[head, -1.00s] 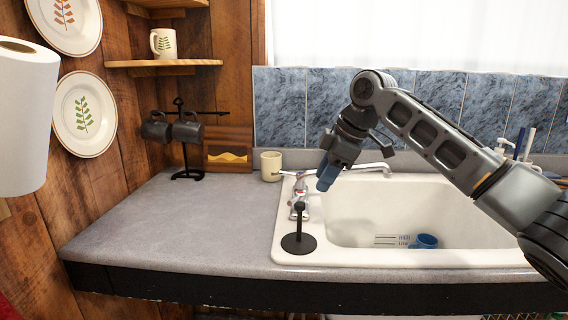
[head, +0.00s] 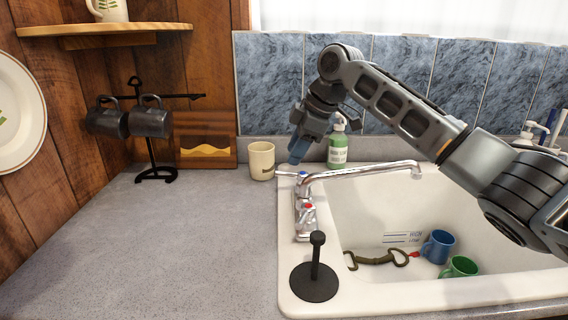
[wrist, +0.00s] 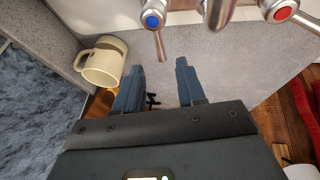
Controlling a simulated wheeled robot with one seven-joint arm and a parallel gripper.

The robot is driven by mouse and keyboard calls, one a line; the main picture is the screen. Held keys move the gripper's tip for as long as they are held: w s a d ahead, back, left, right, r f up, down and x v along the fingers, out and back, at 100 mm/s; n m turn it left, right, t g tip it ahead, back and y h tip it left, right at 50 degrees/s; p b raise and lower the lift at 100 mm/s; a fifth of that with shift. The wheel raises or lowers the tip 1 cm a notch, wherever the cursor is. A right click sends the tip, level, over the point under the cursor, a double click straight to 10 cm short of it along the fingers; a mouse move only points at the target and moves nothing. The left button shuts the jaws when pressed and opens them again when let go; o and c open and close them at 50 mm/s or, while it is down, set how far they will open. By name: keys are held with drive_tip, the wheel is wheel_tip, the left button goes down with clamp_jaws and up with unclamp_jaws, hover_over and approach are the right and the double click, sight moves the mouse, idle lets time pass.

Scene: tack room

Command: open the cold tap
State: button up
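The chrome faucet (head: 303,205) stands on the left rim of the sink, its spout reaching right over the basin. The cold tap (wrist: 152,20), a chrome lever handle with a blue cap, is at the top of the wrist view. In the head view it sits at the faucet's far end (head: 302,175). The hot tap (wrist: 284,13) has a red cap and is farther right in the wrist view. My gripper (wrist: 158,68) is open and empty, with its blue-grey fingers apart. Its fingertips are close to the cold tap's lever, apparently not touching it.
A cream mug (wrist: 102,62) stands close beside my fingers. A green soap bottle (head: 338,148) is behind the faucet. The basin holds blue and green mugs.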

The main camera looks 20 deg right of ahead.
sight(286, 173)
drive_tip(key=shift+p+x, duration=0.35)
drive_tip(key=shift+x, duration=2.6)
clamp_jaws()
